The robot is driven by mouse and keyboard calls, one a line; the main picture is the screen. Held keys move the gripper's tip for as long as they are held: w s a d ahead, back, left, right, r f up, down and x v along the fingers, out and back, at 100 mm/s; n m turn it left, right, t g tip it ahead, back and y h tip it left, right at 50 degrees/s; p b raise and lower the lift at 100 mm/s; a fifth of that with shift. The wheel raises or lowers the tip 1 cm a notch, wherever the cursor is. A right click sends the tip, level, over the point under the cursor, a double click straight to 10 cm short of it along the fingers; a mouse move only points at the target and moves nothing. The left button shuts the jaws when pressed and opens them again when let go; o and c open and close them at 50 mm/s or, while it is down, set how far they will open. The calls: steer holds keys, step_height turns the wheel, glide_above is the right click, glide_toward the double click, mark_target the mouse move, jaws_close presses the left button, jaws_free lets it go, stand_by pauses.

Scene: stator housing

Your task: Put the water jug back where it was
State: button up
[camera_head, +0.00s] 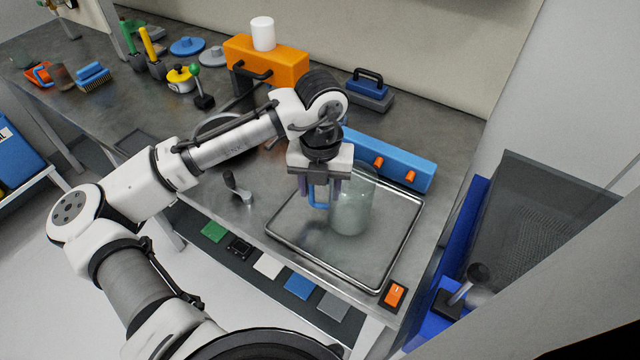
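The water jug (352,208) is a clear, pale greenish vessel with a blue handle (318,193) on its left side. It appears upright on the metal tray (290,244) at the right of the bench. My gripper (319,190) points down at the handle from above. Its two fingers are apart, one on each side of the blue handle, with what looks like a gap between them. Contact with the handle cannot be made out. The jug's top is partly hidden behind my gripper.
A blue box with orange knobs (398,168) stands right behind the tray. An orange switch (394,294) is at the front right corner. A metal lever (238,188) stands left of the tray. An orange machine (268,65) with a white cup is farther back.

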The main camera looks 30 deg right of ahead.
steer(key=o, duration=0.3)
steer(key=shift+r, duration=0.15)
step_height(320, 180, up, 12)
steer(key=shift+r+b, duration=0.1)
steer(key=shift+b, duration=0.55)
